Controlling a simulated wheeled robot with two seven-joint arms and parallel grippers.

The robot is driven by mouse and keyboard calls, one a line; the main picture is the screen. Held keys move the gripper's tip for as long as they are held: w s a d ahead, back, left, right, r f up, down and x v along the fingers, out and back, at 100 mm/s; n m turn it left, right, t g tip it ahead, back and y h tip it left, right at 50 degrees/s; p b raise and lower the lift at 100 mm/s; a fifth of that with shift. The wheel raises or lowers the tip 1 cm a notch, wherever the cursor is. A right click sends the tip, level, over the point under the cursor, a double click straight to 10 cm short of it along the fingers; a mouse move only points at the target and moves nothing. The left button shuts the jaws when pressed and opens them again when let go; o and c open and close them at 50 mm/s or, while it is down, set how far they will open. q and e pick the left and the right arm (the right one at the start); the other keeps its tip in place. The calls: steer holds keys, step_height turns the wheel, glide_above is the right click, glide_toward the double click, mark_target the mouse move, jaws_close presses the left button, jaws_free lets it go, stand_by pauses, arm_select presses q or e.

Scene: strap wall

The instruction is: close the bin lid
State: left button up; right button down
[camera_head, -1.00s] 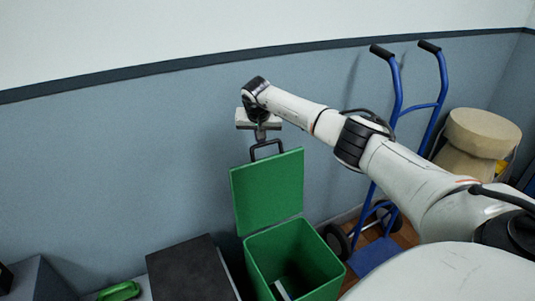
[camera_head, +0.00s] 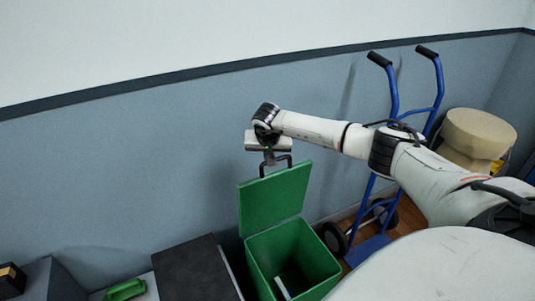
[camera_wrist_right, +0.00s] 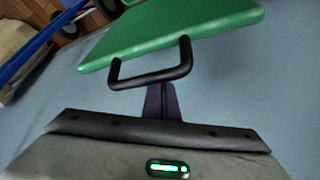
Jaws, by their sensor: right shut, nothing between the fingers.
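The green bin (camera_head: 317,266) stands against the wall with its mouth open. Its green lid (camera_head: 273,200) is raised at the back, and I see into the bin. A black handle (camera_head: 289,158) is on the lid's upper edge; the handle also shows in the right wrist view (camera_wrist_right: 183,71). My right gripper (camera_head: 269,159) is at the handle, by the lid's upper edge. Its dark fingers (camera_wrist_right: 162,102) are shut with nothing between them, right by the handle bar; I cannot tell whether they touch it. My left gripper is not in view.
A blue hand truck (camera_head: 393,100) leans at the wall right of the bin, with a beige drum (camera_head: 478,135) beyond it. A dark box (camera_head: 190,268) stands left of the bin, near a green object (camera_head: 126,290). A light item (camera_head: 282,286) lies inside the bin.

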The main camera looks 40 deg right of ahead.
mark_target(276, 172)
steer(key=s+p, duration=0.1)
steer(key=s+a+p, duration=0.1)
steer(key=s, duration=0.1)
steer(key=shift+s+f, duration=0.15)
steer(key=shift+s+p, duration=0.35)
steer(key=shift+s+a+f+p, duration=0.15)
steer(key=shift+s+a+p, duration=0.2)
steer(key=shift+s, duration=0.35)
steer(key=shift+s+a+f+p, duration=0.1)
steer(key=shift+s+a+p, duration=0.1)
steer(key=shift+s+p, duration=0.4)
steer(key=shift+s+a+f+p, duration=0.15)
steer(key=shift+s+a+p, duration=0.1)
steer(key=shift+s, duration=0.6)
steer(key=shift+s+a+p, duration=0.75)
steer(key=shift+s+p, duration=0.05)
steer(key=shift+s, duration=1.7)
step_height(276, 172, up, 7)
steer(key=shift+p, duration=0.45)
